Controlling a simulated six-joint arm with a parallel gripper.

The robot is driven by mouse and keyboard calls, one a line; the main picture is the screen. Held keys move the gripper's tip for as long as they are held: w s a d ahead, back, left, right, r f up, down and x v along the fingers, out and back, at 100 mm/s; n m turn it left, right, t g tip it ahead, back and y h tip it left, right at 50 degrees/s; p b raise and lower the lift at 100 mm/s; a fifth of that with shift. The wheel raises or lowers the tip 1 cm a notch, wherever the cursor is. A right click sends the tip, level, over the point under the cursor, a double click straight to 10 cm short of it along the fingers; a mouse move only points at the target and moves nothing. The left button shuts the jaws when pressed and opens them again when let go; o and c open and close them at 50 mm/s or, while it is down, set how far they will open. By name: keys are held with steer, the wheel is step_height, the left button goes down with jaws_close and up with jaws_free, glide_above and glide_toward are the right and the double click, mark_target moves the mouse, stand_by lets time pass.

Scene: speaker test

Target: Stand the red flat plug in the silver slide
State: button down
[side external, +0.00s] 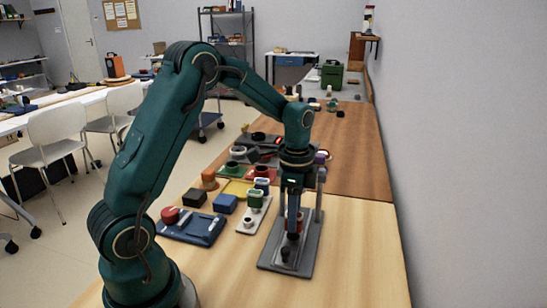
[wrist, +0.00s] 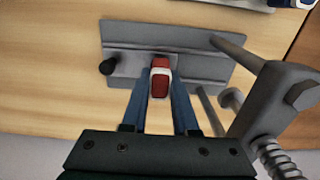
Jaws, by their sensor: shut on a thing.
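The red flat plug (wrist: 160,82), red with a white edge, is between the two blue fingers of my gripper (wrist: 160,92) in the wrist view. My gripper is shut on it, over the middle of the silver slide (wrist: 122,33). The slide is a flat grey plate with a raised rail along it and a black knob (wrist: 107,67) at one end. In the side view my gripper (side external: 293,226) points down over the slide (side external: 304,252); the fingers largely hide the plug there. Whether the plug touches the rail, I cannot tell.
A grey post (side external: 321,190) rises at the slide's far end, close to my gripper. Left of the slide are a blue tray (side external: 206,236) with a red knob, a light plate (side external: 245,226), a blue block (side external: 225,204) and a dark block (side external: 194,198). The table's right side is clear.

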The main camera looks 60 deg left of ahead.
steer(key=shift+f, duration=0.1)
steer(key=c, duration=0.6)
jaws_free()
steer(key=shift+r, duration=3.8)
